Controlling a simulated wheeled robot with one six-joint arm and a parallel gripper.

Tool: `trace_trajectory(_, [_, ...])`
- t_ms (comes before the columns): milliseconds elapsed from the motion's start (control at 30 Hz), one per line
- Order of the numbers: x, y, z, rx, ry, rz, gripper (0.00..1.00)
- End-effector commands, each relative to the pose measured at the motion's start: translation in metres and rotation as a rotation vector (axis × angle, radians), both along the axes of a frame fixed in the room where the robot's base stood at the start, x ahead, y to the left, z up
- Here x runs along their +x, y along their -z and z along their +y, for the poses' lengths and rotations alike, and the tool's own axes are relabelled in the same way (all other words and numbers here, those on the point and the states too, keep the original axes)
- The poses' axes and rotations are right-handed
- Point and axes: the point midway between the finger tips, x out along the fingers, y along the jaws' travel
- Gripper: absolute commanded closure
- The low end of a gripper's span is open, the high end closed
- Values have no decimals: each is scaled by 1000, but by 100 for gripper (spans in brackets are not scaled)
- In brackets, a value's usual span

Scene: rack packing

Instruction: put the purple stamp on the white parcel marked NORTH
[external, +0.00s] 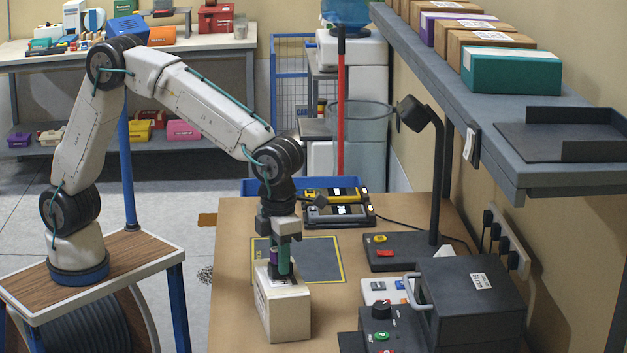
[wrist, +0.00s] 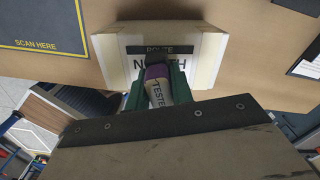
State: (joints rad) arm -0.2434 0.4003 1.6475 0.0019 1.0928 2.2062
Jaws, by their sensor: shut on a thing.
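The white parcel (external: 286,314) stands on the brown table below my gripper. In the wrist view its top (wrist: 112,62) shows a ROUTE strip and the word NORTH, with the middle letters covered. My gripper (external: 281,262) points down over the parcel, its green fingers closed on the purple stamp (external: 274,257). In the wrist view the stamp (wrist: 156,72) shows a purple band, a dark foot and a pale part lettered "TESTE". Its foot is over the parcel's top face; I cannot tell whether it presses on it.
A dark yellow-edged mat (external: 325,262) marked SCAN HERE lies behind the parcel. A black lamp base (external: 392,253), a control box (external: 385,326) and a dark printer-like box (external: 462,290) stand to the right. A grey shelf (external: 500,125) with boxes overhangs the right side.

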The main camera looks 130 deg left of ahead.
Motion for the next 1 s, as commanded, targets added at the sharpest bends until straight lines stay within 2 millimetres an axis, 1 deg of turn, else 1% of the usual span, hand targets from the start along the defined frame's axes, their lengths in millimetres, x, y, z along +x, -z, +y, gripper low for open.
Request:
trace_trajectory(200, [0,3,0,-1,0,1,100])
trace_trajectory(233, [0,3,0,-1,0,1,72])
trace_trajectory(300, [0,3,0,0,0,1,55])
trace_trajectory(567, [0,2,0,0,0,0,55])
trace_trajectory(667, [0,-3,0,1,0,-1,55])
trace_trajectory(767, [1,-16,0,1,0,-4,55])
trace_trajectory(867, [0,-36,0,1,0,-5,55])
trace_trajectory(1000, [0,-68,0,1,0,-5,55])
